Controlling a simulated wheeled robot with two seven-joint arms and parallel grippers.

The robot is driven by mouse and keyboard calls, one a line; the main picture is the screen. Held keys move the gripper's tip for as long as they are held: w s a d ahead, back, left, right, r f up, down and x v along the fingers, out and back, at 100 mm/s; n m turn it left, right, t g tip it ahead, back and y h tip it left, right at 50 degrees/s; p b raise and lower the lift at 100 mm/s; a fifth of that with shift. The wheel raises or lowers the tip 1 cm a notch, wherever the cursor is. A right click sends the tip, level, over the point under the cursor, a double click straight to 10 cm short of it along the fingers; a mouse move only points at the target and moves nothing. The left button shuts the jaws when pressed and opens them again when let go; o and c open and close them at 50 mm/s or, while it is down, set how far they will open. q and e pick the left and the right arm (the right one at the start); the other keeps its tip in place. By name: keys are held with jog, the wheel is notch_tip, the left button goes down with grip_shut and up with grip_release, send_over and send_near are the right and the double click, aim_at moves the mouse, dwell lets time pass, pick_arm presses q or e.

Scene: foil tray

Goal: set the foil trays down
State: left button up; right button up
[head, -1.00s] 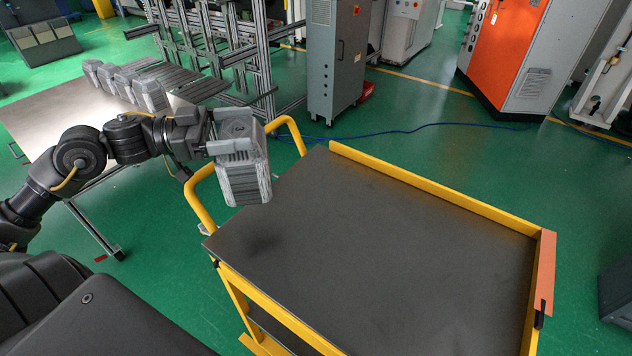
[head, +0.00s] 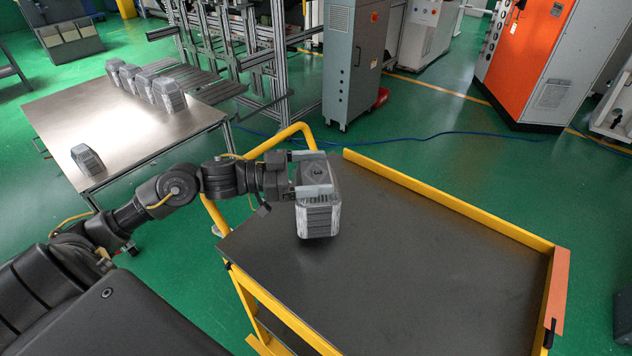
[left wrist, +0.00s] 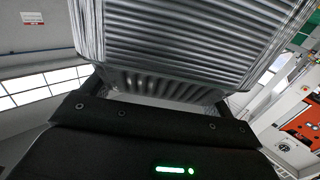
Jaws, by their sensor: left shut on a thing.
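My left gripper (head: 297,175) is shut on a stack of grey ribbed foil trays (head: 318,217), over the near-left part of the yellow-railed cart's dark top (head: 420,255). I cannot tell for sure whether the stack touches the top. In the left wrist view the ribbed foil stack (left wrist: 190,40) fills the upper middle, right in front of the gripper. More grey foil stacks (head: 168,93) stand in a row on the steel table (head: 95,115) at the left. One single stack (head: 87,160) sits near that table's front edge. My right gripper is not in view.
The cart top is bare apart from the held stack. A yellow rail (head: 440,200) runs along its far side, an orange-red strip (head: 557,290) along its right end, and a yellow handle (head: 290,133) rises at its left. Grey and orange cabinets (head: 530,60) stand behind.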

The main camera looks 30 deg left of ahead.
aim_at(335, 182)
pick_arm(q)
notch_tip(335, 182, down, 3)
jog(key=shift+d+f, duration=0.1)
jog(key=shift+f, duration=0.05)
jog(key=o, duration=1.8)
jog(key=shift+o, duration=0.2)
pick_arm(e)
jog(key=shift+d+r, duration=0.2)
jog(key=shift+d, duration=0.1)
pick_arm(q)
jog(key=shift+s+a, duration=0.1)
jog(key=shift+a, duration=0.15)
jog(key=v, duration=1.1)
jog(key=shift+s+a+b, duration=0.15)
jog(key=shift+b, duration=0.3)
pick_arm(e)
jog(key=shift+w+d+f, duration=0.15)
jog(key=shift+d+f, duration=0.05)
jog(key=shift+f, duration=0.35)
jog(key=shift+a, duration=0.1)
